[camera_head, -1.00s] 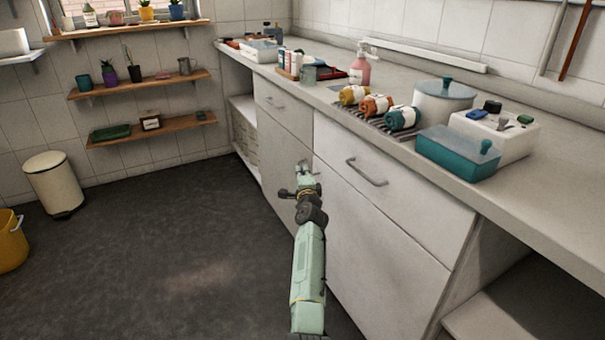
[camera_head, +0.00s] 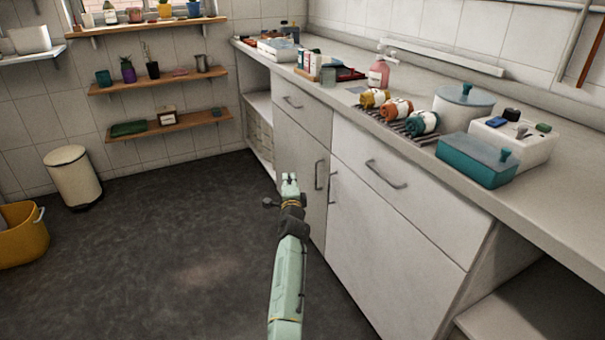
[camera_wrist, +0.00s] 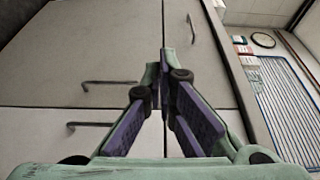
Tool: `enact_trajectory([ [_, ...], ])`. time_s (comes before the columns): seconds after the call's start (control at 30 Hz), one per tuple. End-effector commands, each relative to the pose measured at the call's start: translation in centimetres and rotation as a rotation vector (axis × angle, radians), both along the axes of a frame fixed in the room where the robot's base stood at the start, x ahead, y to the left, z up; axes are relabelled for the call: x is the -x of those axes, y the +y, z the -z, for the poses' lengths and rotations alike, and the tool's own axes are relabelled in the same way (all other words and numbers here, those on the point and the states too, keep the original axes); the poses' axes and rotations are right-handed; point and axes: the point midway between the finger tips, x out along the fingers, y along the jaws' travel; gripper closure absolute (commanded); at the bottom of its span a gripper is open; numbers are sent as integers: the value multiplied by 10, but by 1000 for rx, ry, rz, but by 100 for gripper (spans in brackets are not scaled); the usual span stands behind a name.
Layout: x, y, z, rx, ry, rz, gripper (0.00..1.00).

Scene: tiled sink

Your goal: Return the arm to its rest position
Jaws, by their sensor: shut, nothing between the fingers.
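My arm (camera_head: 287,275) reaches forward from the bottom of the head view, over the dark floor and in front of the white cabinets. My gripper (camera_head: 289,177) is at its far end, small in the head view. In the wrist view my gripper (camera_wrist: 166,52) is shut, with its fingertips together and nothing between them. The cabinet fronts (camera_wrist: 75,45) with their bar handles lie beyond the fingers there. The gripper appears apart from the cabinets.
The counter (camera_head: 500,200) on the right bears a teal box (camera_head: 476,160), rolled towels (camera_head: 397,110), a pot (camera_head: 463,103) and a soap bottle (camera_head: 379,73). A bin (camera_head: 73,178) and yellow bucket (camera_head: 22,235) stand at left. The floor (camera_head: 170,240) between is clear.

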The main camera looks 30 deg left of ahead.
Motion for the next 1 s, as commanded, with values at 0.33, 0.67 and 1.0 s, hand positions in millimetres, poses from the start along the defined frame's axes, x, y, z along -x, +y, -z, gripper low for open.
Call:
enact_trajectory([
  [0.33,20,13,0,-2,1,0,100],
  [0.67,28,11,-75,41,-183,6,100],
  [1.0,140,0,-306,154,-794,69,100],
])
